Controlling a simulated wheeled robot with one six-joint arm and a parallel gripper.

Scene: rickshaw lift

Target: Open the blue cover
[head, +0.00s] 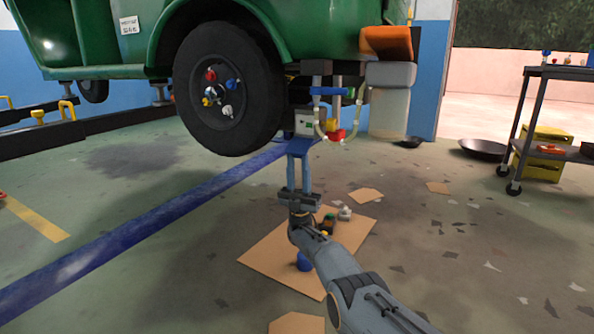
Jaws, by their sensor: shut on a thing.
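The blue cover (301,144) shows as a blue piece at the lower edge of a small white box (309,122) under the green vehicle. My gripper (298,155) reaches up to it from below, with its two fingers upright. The fingers are shut on the blue cover, and their tips partly hide it. I cannot tell how far the cover is tilted or opened.
The raised green vehicle (320,30) and its black wheel (228,90) are close on the left. A translucent container (389,113) hangs at the right. Cardboard (270,253) with small parts lies below. A dark cart (525,125) stands far right.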

